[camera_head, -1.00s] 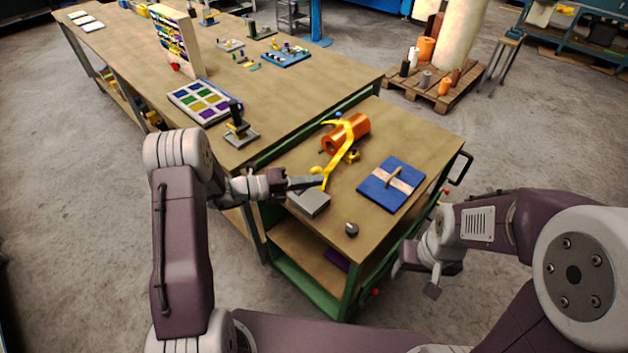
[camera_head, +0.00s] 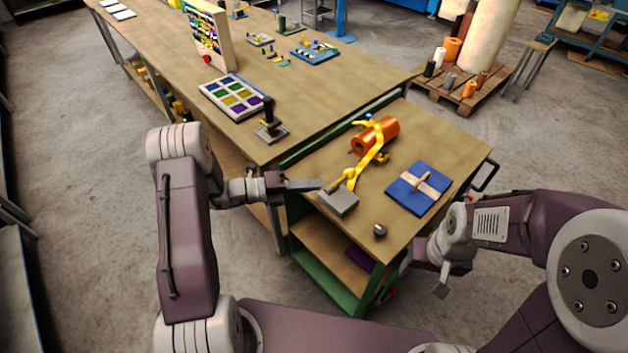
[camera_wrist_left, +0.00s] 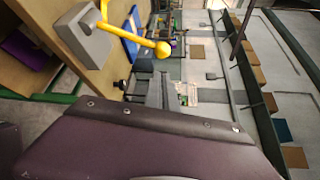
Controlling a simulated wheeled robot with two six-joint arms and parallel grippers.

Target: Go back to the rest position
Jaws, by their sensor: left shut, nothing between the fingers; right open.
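My left gripper (camera_head: 312,185) is shut and empty. In the head view it is just left of a grey block (camera_head: 338,203) on the cart, its tip near a yellow piece (camera_head: 352,180). Whether they touch cannot be told. In the left wrist view, the fingers (camera_wrist_left: 158,92) are near the yellow piece's round end (camera_wrist_left: 162,50), with the grey block (camera_wrist_left: 82,40) behind to the left. My right gripper (camera_head: 442,285) is open and empty, low beside the cart's right side, partly hidden by its own wrist.
The cart top (camera_head: 425,145) also holds an orange roll (camera_head: 372,136), a blue board (camera_head: 418,190) and a small dark knob (camera_head: 380,231). A long workbench (camera_head: 310,95) adjoins it. A pallet with rolls (camera_head: 465,85) stands behind. Open floor lies left (camera_head: 80,150).

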